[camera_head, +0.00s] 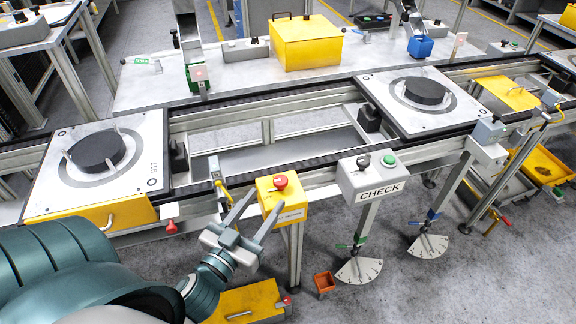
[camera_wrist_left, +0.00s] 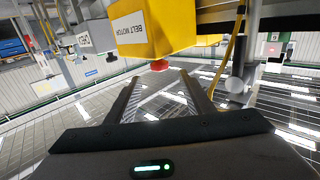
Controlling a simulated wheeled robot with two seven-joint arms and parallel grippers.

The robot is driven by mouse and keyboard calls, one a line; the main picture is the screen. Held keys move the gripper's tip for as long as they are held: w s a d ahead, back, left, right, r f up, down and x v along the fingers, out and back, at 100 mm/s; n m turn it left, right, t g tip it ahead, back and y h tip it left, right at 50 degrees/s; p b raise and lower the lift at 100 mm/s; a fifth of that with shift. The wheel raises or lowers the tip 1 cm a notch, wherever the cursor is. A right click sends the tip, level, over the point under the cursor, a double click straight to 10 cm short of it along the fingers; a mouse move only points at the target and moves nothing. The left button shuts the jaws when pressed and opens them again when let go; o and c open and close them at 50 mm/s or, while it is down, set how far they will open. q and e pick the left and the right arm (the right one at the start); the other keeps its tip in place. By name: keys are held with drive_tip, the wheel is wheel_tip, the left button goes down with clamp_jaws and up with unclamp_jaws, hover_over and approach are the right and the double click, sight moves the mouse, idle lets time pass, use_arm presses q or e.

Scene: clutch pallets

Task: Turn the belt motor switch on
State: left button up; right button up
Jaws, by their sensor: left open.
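The belt motor box (camera_head: 281,198) is yellow with a red knob (camera_head: 281,181) on top, fixed at the front rail of the conveyor. In the left wrist view the box (camera_wrist_left: 170,30) shows its "BELT MOTOR" label, and the red knob (camera_wrist_left: 159,66) appears just beyond the fingertips, roughly between them. My left gripper (camera_head: 265,203) is open and empty, its two fingers pointing up toward the box, close in front of it. It also shows in the left wrist view (camera_wrist_left: 160,78). Contact with the box cannot be told. My right gripper is not in view.
A grey CHECK box (camera_head: 371,181) with black and green buttons stands right of the belt motor box. Two pallets (camera_head: 62,190) (camera_head: 395,112) with black discs sit on the conveyor. A yellow case (camera_head: 305,42) stands on the bench behind.

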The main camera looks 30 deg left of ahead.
sight(281, 184)
use_arm(q)
drive_tip(key=w+p, duration=0.1)
drive_tip(key=w, duration=0.3)
drive_tip(key=w+p, duration=0.1)
drive_tip(key=w, duration=0.2)
drive_tip(key=w+a+p, duration=0.1)
drive_tip(key=w, duration=0.3)
drive_tip(key=shift+w+r+p, duration=0.1)
drive_tip(key=shift+w+p, duration=0.2)
drive_tip(key=shift+w, duration=0.5)
drive_tip(key=shift+c, duration=0.2)
drive_tip(key=c, duration=1)
